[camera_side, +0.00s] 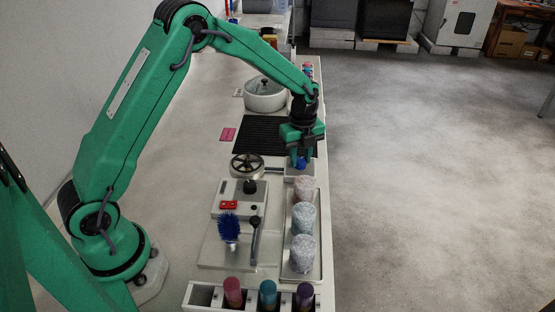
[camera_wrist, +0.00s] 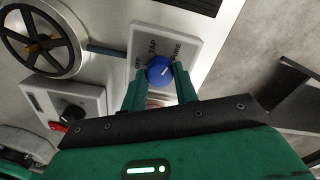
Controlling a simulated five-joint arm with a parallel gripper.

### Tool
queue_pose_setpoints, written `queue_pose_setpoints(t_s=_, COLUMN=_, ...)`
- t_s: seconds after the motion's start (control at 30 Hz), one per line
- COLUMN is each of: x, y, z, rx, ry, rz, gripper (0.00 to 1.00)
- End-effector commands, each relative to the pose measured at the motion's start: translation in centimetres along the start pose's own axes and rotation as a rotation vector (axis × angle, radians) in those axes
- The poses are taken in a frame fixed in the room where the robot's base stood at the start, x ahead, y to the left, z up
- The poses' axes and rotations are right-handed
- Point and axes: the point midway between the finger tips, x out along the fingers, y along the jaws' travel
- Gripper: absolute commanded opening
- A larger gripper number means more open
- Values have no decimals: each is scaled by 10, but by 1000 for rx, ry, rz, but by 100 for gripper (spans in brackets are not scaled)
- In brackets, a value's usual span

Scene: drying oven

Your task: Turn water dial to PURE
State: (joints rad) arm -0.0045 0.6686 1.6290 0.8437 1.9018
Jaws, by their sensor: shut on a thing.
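The blue water dial (camera_wrist: 158,69) sits on a pale plate (camera_wrist: 140,38) marked OFF at left, TAP at top and PURE at right. A short white mark on the dial slants to the upper right, on the PURE side; I cannot tell whether it lines up exactly. My gripper (camera_wrist: 160,82) is shut on the dial, one green finger on each side. In the side view, my gripper (camera_side: 302,152) points down over the dial (camera_side: 301,163), which is partly hidden below the fingers.
A spoked handwheel (camera_side: 247,167) stands left of the dial. A grey control box (camera_side: 227,199) with a black knob and red switch is nearer. A tray (camera_side: 317,258) with several speckled cylinders lies just in front. A ribbed black mat (camera_side: 262,136) is behind.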

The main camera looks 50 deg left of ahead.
Motion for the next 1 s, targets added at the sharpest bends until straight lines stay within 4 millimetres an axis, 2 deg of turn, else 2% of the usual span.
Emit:
queue_pose_setpoints(t_s=0.33, x=-1, y=-1, z=-1, rx=184, ry=0, rz=-1, gripper=6)
queue_pose_setpoints(t_s=0.87, x=-1, y=0, z=-1, rx=216, ry=0, rz=0, gripper=6)
queue_pose_setpoints(t_s=0.9, x=-1, y=0, z=-1, rx=216, ry=0, rz=0, gripper=35)
queue_pose_setpoints(t_s=1.0, x=-1, y=0, z=-1, rx=215, ry=0, rz=0, gripper=51)
